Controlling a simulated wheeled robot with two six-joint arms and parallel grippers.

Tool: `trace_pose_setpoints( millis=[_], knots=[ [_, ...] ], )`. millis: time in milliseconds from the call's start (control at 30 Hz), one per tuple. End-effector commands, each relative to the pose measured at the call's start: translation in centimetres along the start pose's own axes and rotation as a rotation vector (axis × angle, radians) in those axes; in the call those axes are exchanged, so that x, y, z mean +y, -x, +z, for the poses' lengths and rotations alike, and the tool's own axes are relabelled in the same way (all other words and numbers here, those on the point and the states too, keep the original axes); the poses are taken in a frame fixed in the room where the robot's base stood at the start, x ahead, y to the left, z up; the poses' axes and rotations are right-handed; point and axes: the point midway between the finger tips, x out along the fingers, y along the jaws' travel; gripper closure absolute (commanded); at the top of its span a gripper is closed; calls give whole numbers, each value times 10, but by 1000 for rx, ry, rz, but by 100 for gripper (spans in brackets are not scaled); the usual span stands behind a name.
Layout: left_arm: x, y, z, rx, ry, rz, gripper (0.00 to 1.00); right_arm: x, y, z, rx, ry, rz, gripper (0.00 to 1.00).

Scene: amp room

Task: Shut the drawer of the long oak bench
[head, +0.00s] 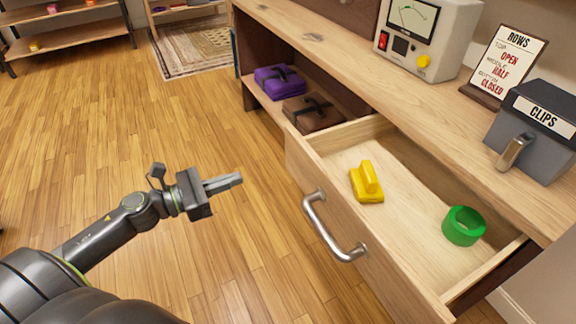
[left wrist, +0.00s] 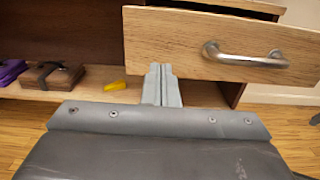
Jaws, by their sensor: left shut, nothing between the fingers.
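The drawer (head: 345,236) of the long oak bench (head: 345,60) is pulled well out. It has a curved metal handle (head: 333,228). Inside the drawer lie a yellow block with an upright grip (head: 367,184) and a green ring (head: 463,226). My left gripper (head: 236,181) is shut and empty, out over the floor to the left of the drawer front and apart from it. In the left wrist view, the shut fingers (left wrist: 162,72) overlap the drawer front's lower left end (left wrist: 165,40), and the handle (left wrist: 245,55) is to their right. My right gripper is not in view.
On the bench's lower shelf are a purple bundle (head: 279,82) and a brown bundle (head: 313,112); the left wrist view also shows a yellow item (left wrist: 112,87) there. A meter (head: 425,35), a sign (head: 505,62) and a clips box (head: 535,130) stand on top.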

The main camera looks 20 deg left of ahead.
Motion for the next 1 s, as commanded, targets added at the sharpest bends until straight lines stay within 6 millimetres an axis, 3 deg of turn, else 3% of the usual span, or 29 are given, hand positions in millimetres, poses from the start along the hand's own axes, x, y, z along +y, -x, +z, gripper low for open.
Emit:
trace_pose_setpoints(
  millis=[567,1000],
  knots=[
    [1,-51,3,-5,9,4,100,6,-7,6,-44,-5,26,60],
    [1,-119,2,-3,10,4,100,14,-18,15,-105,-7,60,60]
  ],
)
